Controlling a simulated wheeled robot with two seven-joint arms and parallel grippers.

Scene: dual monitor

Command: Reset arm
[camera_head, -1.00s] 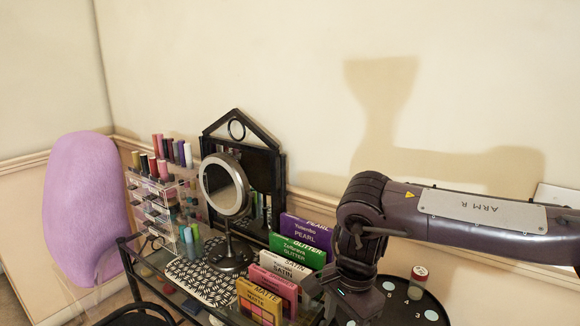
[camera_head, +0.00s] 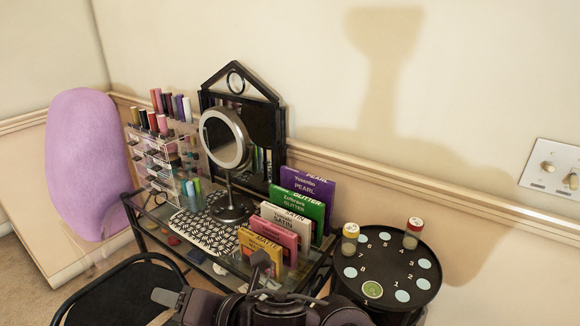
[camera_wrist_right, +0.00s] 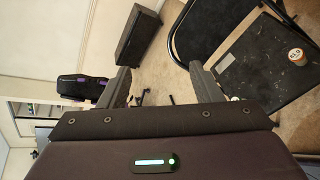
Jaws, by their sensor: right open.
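My right gripper (camera_head: 214,282) is low at the bottom edge of the head view, in front of the vanity table, with my right arm folded beside it. In the right wrist view its two fingers (camera_wrist_right: 160,88) stand apart with nothing between them. It appears apart from the table and the things on it. My left gripper does not show in either view.
The glass-topped table holds a round mirror (camera_head: 224,140), an acrylic organizer (camera_head: 165,165) and several palette boxes (camera_head: 302,203). A round black tray (camera_head: 385,262) with small jars stands right. A black chair (camera_head: 125,295) and purple chair (camera_head: 88,165) are left.

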